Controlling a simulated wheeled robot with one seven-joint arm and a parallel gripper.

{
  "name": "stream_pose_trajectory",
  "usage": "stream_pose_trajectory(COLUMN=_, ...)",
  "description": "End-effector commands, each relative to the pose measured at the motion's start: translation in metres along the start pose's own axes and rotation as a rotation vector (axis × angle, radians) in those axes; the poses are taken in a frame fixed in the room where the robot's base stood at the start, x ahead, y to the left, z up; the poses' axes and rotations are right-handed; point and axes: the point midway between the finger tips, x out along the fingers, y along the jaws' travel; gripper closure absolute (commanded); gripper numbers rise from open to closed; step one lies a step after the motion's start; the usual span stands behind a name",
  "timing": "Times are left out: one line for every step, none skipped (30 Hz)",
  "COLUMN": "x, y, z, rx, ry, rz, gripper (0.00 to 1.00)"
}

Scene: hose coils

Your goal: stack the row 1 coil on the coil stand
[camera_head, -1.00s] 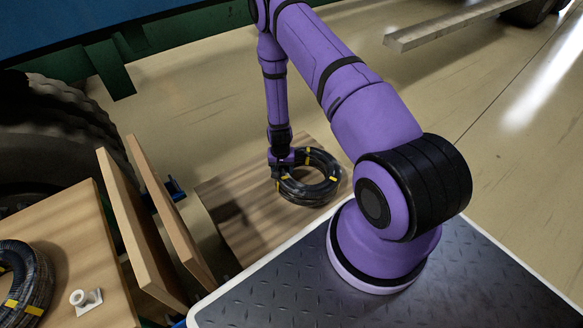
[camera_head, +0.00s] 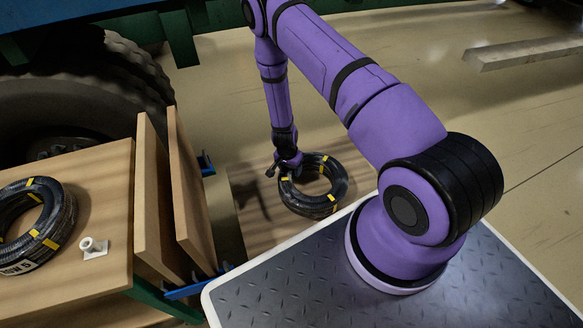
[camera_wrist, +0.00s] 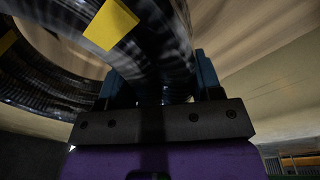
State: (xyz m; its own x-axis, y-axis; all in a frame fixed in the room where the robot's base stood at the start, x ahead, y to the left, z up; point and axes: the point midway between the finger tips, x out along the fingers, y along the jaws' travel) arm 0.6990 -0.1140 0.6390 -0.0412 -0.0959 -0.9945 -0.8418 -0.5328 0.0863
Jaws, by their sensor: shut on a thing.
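A black hose coil with yellow bands (camera_head: 332,198) hangs from my gripper (camera_head: 287,170), which is shut on its left side. In the wrist view the dark hose (camera_wrist: 60,82) passes between the two blue fingers of my gripper (camera_wrist: 157,82), with yellow bands near it. The coil appears above a low wooden board (camera_head: 258,228), with a shadow on the board to its left. A second black coil with yellow bands (camera_head: 66,215) lies on a wooden tabletop at the left, with a partly legible white label. I cannot tell which surface is the coil stand.
A small white fitting on a square plate (camera_head: 94,248) sits on the tabletop (camera_head: 100,172). Two upright wooden boards (camera_head: 188,200) stand between that table and the held coil. A large tyre (camera_head: 75,95) is behind. Open floor (camera_head: 400,110) lies beyond, with a metal beam (camera_head: 520,53).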

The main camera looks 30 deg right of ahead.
Motion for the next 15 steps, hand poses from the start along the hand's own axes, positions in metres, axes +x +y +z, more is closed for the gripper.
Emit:
stream_pose_trajectory(x=-0.0005, y=-0.0001, z=-0.0004, rx=0.0, ry=0.0, rz=0.0, gripper=1.0)
stream_pose_trajectory(x=-0.0005, y=-0.0001, z=-0.0003, rx=0.0, ry=0.0, rz=0.0, gripper=1.0)
stream_pose_trajectory(x=-0.0005, y=-0.0001, z=-0.0003, rx=0.0, ry=0.0, rz=0.0, gripper=1.0)
stream_pose_trajectory(x=-0.0005, y=0.0, z=-0.0003, rx=0.0, ry=0.0, rz=0.0, gripper=1.0)
stream_pose_trajectory(x=-0.0005, y=0.0, z=-0.0003, rx=0.0, ry=0.0, rz=-0.001, gripper=1.0)
stream_pose_trajectory(x=-0.0005, y=0.0, z=-0.0003, rx=0.0, ry=0.0, rz=-0.001, gripper=1.0)
stream_pose_trajectory(x=-0.0006, y=0.0, z=-0.0003, rx=0.0, ry=0.0, rz=-0.002, gripper=1.0)
stream_pose_trajectory(x=-0.0006, y=0.0, z=-0.0002, rx=0.0, ry=0.0, rz=-0.004, gripper=1.0)
stream_pose_trajectory(x=-0.0004, y=0.0, z=0.0001, rx=0.0, ry=0.001, rz=-0.005, gripper=1.0)
stream_pose_trajectory(x=0.0004, y=-0.0001, z=0.0002, rx=0.0, ry=0.001, rz=-0.005, gripper=1.0)
stream_pose_trajectory(x=0.0012, y=-0.0002, z=0.0002, rx=0.0, ry=0.001, rz=-0.005, gripper=1.0)
stream_pose_trajectory(x=0.0024, y=-0.0002, z=0.0002, rx=0.0, ry=0.001, rz=-0.005, gripper=1.0)
stream_pose_trajectory(x=0.0035, y=-0.0003, z=0.0003, rx=-0.001, ry=0.0, rz=-0.005, gripper=1.0)
stream_pose_trajectory(x=0.0047, y=-0.0004, z=0.0003, rx=-0.001, ry=0.0, rz=-0.005, gripper=1.0)
stream_pose_trajectory(x=0.0064, y=-0.0006, z=0.0004, rx=-0.001, ry=0.0, rz=-0.004, gripper=1.0)
